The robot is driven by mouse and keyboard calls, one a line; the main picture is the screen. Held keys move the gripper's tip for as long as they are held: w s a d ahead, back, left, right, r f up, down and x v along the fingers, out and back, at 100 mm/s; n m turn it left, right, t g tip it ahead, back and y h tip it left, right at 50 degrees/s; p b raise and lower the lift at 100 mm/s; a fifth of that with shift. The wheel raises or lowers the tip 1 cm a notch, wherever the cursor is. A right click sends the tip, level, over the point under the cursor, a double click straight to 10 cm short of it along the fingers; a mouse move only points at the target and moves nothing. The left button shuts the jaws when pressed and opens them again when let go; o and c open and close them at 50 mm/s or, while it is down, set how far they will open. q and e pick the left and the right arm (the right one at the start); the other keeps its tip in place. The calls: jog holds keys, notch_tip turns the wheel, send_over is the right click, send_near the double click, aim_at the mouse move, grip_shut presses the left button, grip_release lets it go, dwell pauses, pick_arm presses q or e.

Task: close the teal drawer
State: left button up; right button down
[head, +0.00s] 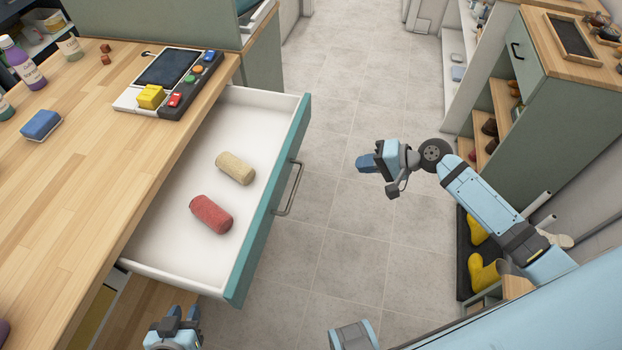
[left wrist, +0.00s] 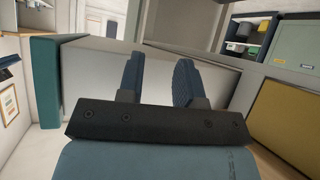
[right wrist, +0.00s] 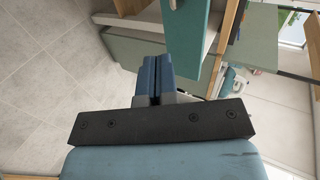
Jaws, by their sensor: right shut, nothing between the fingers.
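The teal drawer (head: 268,210) is pulled well out of the wooden counter, with a metal bar handle (head: 290,188) on its front. A beige towel roll (head: 235,168) and a red towel roll (head: 211,214) lie inside it. My right gripper (head: 366,163) is shut and empty, out over the floor, to the right of the handle and apart from it. The drawer's teal front also shows beyond the fingers in the right wrist view (right wrist: 207,45). My left gripper (head: 182,316) is open and empty near the drawer's near side, which fills much of the left wrist view (left wrist: 90,78).
The wooden counter (head: 75,165) carries a tablet-like panel (head: 168,67), a yellow block (head: 150,96), a blue sponge (head: 41,124) and bottles. A green cabinet (head: 548,90) and yellow boots (head: 483,272) stand at the right. The tiled floor (head: 345,240) between is clear.

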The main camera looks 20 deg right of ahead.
pick_arm(q)
jog(key=shift+s+a+f+p, duration=0.1)
jog(key=shift+s+a+p, duration=0.15)
jog(key=shift+p, duration=0.15)
pick_arm(e)
jog(key=r+x, duration=0.1)
jog(key=x, duration=1.2)
jog(key=shift+w+a, duration=0.55)
pick_arm(q)
jog(key=shift+d, duration=0.1)
pick_arm(e)
jog(key=shift+r, duration=0.1)
